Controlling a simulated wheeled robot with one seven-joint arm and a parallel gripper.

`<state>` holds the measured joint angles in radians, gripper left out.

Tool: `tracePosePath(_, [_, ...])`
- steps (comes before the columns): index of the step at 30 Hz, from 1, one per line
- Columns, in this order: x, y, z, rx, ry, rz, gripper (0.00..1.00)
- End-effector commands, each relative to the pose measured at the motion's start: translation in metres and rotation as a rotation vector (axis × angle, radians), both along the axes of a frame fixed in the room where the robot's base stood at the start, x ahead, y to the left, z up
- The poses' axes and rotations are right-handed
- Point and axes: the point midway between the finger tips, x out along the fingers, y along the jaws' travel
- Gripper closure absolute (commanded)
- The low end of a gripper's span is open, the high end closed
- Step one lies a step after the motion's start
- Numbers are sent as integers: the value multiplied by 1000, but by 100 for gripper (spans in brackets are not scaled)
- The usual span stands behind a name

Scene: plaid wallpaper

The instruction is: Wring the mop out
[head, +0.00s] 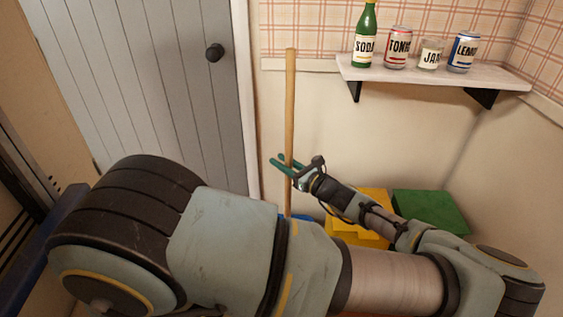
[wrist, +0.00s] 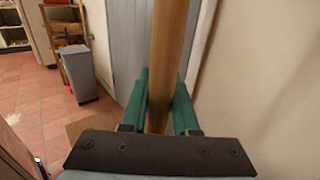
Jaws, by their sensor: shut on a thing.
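The mop's wooden handle (head: 290,105) stands upright in the head view, close to the door frame. My gripper (head: 282,164) is shut on the handle, with its green fingers on either side of it. In the wrist view the handle (wrist: 167,50) runs up between the two green fingers (wrist: 159,100). The mop's lower end is mostly hidden behind my arm. A small blue patch (head: 307,217) shows near the foot of the handle; I cannot tell what it belongs to. A yellow object (head: 375,203), possibly the wringer bucket, is partly hidden behind my arm.
A green box (head: 430,210) stands right of the yellow object. A grey door (head: 150,80) is at left. The wrist view shows a grey bin (wrist: 80,73) and tiled floor (wrist: 35,105).

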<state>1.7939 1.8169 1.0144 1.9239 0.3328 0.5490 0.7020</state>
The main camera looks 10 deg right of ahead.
Motion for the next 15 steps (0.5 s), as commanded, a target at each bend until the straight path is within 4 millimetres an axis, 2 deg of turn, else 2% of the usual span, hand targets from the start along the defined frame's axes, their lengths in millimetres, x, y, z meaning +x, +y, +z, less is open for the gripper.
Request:
tracePosePath(2, [-1,-1,-5,-6,11,-5,100])
tracePosePath(15, [0,0,30,-2,5,-1,100])
